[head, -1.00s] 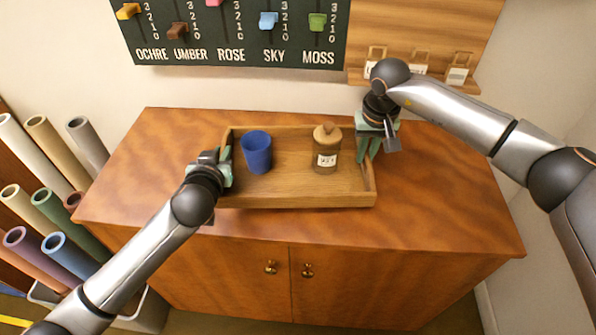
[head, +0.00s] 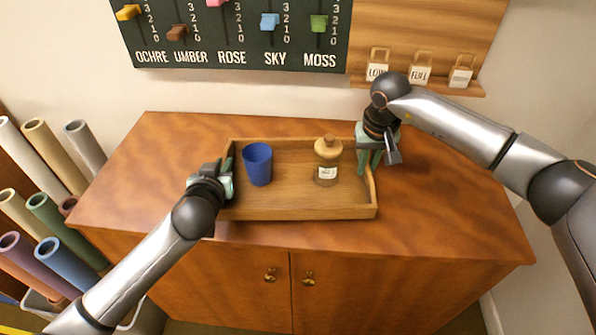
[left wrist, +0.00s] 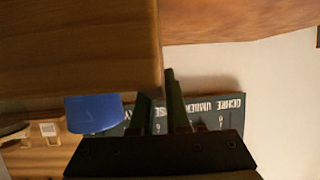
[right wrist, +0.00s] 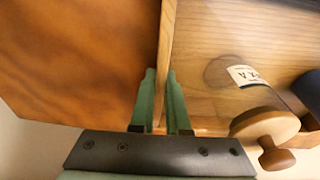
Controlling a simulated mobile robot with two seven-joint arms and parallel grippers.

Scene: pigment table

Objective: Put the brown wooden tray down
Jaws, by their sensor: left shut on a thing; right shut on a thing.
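The brown wooden tray (head: 300,212) is over the reddish-brown cabinet top, close to its surface; I cannot tell whether it touches. A blue cup (head: 257,164) stands in its left part and a corked glass jar (head: 327,160) with a label in its right part. My left gripper (head: 228,178) is shut on the tray's left wall. My right gripper (head: 370,160) is shut on its right wall. In the right wrist view, the fingers (right wrist: 160,100) straddle the tray wall (right wrist: 166,45). In the left wrist view, the fingers (left wrist: 160,105) are at the tray's edge (left wrist: 140,50).
The cabinet top (head: 450,205) is clear right of the tray and at the left. A dark slider board (head: 235,35) and a shelf with small tags (head: 420,72) are on the wall behind. Rolled tubes (head: 50,215) stand at the left.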

